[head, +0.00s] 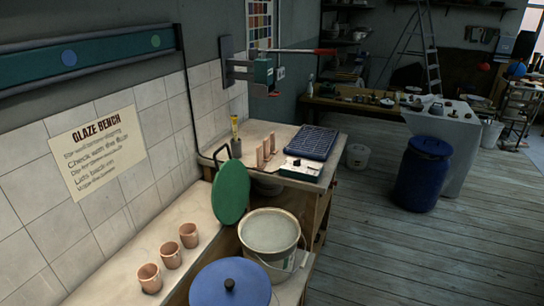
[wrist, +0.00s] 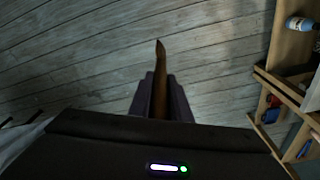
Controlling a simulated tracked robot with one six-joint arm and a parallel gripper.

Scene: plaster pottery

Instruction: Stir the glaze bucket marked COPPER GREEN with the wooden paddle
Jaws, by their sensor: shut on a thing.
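In the wrist view my gripper (wrist: 160,84) is shut on a brown wooden piece (wrist: 160,58), which looks like the paddle. Its narrow tip sticks out past the fingers over the plank floor. My gripper does not show in the head view. An open pale bucket (head: 272,254) at the front of the bench holds a pale grey-white surface of glaze. A green round lid (head: 231,192) stands on edge just left of it. A blue round lid (head: 230,283) with a dark knob is in front. I cannot read COPPER GREEN on any bucket.
Three terracotta cups (head: 170,255) stand on the bench by the tiled wall under a GLAZE BENCH sign (head: 97,145). A dark blue rack (head: 311,143) lies behind the open bucket. A blue barrel (head: 424,175) stands on the right. The plank floor (head: 385,250) between is clear.

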